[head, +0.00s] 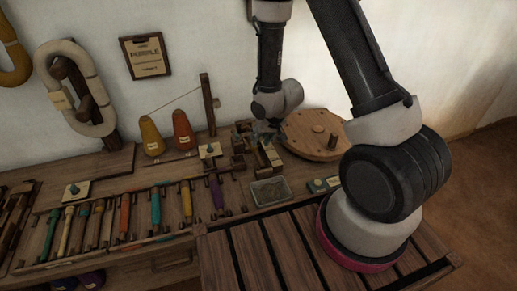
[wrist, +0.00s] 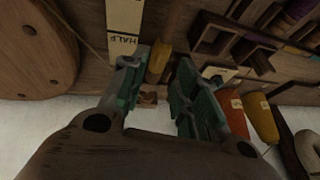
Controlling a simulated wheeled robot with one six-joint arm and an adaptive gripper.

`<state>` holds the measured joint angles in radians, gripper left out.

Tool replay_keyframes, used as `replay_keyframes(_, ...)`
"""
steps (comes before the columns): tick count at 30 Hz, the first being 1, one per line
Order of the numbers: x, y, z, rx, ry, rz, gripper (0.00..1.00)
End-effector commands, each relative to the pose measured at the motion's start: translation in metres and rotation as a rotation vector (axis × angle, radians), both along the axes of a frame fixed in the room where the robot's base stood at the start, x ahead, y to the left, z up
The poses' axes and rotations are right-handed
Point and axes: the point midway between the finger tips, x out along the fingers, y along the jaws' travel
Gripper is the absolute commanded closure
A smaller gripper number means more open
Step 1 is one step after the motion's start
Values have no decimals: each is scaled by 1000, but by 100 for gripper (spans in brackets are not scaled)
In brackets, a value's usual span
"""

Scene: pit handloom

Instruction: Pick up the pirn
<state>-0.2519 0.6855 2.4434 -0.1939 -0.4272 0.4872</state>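An ochre, rod-like piece, which looks like the pirn (wrist: 160,63), shows between the fingertips of my gripper (wrist: 160,75) in the wrist view. The green-padded fingers stand apart, with small gaps beside the piece; contact cannot be made out. Its lower end is near a small brown wooden block. A cream strip marked HALF (wrist: 124,30) lies beside it. In the head view, my gripper (head: 266,132) points down at the back of the bench, close above small wooden fixtures, and the pirn there is too small and covered to make out.
A round wooden board (head: 312,134) stands close right of my gripper. Yellow (head: 152,138) and orange cones (head: 183,131) stand left of it. A rack of several coloured pirns (head: 125,215) fills the left bench. A small grey tray (head: 270,191) lies in front. The wall is close behind.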

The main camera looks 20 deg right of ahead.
Motion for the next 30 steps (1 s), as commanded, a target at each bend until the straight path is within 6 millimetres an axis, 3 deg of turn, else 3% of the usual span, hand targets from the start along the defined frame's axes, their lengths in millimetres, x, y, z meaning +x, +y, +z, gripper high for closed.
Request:
replay_keyframes(12,21,9,-55,-2,3,2,70)
replay_keyframes(21,25,10,-62,-2,2,2,70)
replay_keyframes(22,25,10,-62,-2,2,2,72)
replay_keyframes(26,25,10,-62,-2,2,2,95)
replay_keyframes(30,25,10,-62,-2,2,1,98)
